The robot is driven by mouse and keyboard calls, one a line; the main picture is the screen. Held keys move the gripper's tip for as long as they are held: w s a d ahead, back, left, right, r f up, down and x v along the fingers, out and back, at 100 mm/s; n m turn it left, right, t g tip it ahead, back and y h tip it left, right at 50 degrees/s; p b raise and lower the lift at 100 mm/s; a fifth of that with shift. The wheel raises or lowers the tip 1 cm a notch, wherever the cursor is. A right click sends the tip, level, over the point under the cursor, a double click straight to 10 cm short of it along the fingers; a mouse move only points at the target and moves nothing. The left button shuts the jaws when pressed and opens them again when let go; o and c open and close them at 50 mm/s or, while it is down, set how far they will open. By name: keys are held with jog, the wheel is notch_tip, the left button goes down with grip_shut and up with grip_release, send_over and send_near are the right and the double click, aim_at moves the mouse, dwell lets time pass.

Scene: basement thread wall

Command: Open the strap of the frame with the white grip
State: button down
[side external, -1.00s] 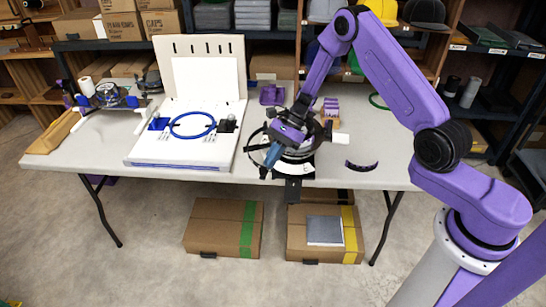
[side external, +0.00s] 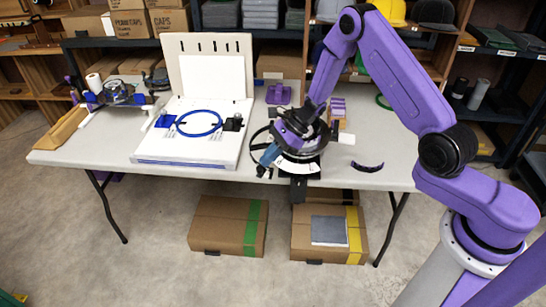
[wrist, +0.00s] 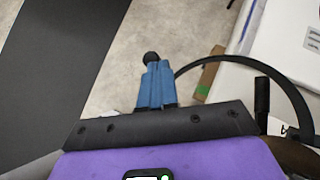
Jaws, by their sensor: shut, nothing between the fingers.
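A dark round frame (side external: 300,166) stands on a black base near the front edge of the table, largely hidden under my wrist. My gripper (side external: 265,165), with blue fingers, is shut and empty at the frame's left front side. In the wrist view, the blue fingers (wrist: 155,85) are together, beside the band. The strap's fastening is not clear.
A white board unit (side external: 185,150) with a blue ring (side external: 199,123) stands left of the frame. A blue device with white rolls (side external: 118,95) is at the far left. A dark curved piece (side external: 367,166) lies to the right. Bare table lies further right.

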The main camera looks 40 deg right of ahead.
jog(key=w+a+m+t, duration=0.2)
jog(key=w+a, duration=0.2)
jog(key=w, duration=0.1)
jog(key=shift+w+m, duration=0.3)
jog(key=shift+w, duration=0.05)
jog(key=shift+a, duration=0.15)
jog(key=shift+s, duration=0.1)
dwell(0.5)
